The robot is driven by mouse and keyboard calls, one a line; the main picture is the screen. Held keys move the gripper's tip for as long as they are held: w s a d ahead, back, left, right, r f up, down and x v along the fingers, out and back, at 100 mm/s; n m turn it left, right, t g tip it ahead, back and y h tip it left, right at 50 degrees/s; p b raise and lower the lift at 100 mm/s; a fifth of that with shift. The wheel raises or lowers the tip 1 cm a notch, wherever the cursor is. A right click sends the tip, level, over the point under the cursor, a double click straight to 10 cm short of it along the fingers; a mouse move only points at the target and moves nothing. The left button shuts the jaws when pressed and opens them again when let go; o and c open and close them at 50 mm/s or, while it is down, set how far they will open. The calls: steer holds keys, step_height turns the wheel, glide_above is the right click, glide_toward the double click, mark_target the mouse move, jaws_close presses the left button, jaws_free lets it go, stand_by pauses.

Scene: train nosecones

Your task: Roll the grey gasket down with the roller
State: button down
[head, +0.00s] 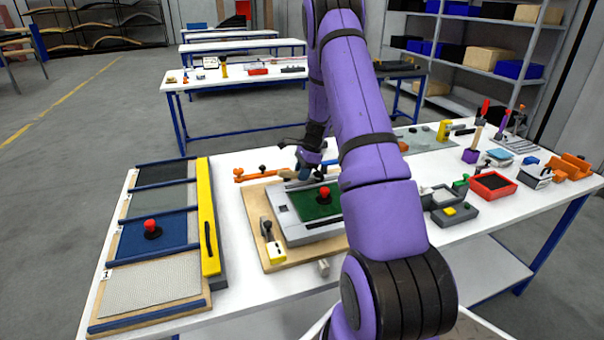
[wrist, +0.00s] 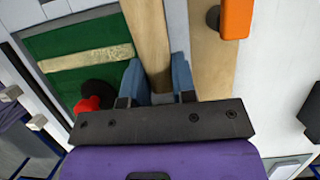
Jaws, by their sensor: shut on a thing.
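My gripper (head: 300,177) is over the far edge of a grey frame (head: 300,237) with a green panel (head: 312,205). In the wrist view my gripper (wrist: 157,88) is shut on a tan wooden bar (wrist: 148,40), which looks like the handle of the roller. The roller's working end is not clear. The green panel also shows in the wrist view (wrist: 50,85), left of the fingers, with a pale strip (wrist: 85,58) across it. A red knob on a dark base (head: 323,194) stands on the panel. I cannot single out the grey gasket.
The frame rests on a wooden board (head: 257,207). A yellow-ended tool (head: 272,247) lies on its left side. An orange bar (head: 262,173) lies behind. A rack of panels (head: 152,270) with a yellow bar (head: 208,225) stands left. Trays and tools, including a red tray (head: 492,186), crowd the right.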

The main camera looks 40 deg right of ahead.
mark_target(317, 172)
steer(key=shift+s+d, duration=0.45)
steer(key=shift+d, duration=0.5)
steer(key=shift+s+d, duration=0.45)
steer(key=shift+d, duration=0.55)
steer(key=shift+s+d, duration=0.45)
steer(key=shift+d, duration=0.5)
stand_by(3.2)
stand_by(0.8)
steer(key=shift+r, duration=0.1)
stand_by(0.3)
steer(key=shift+r, duration=2.95)
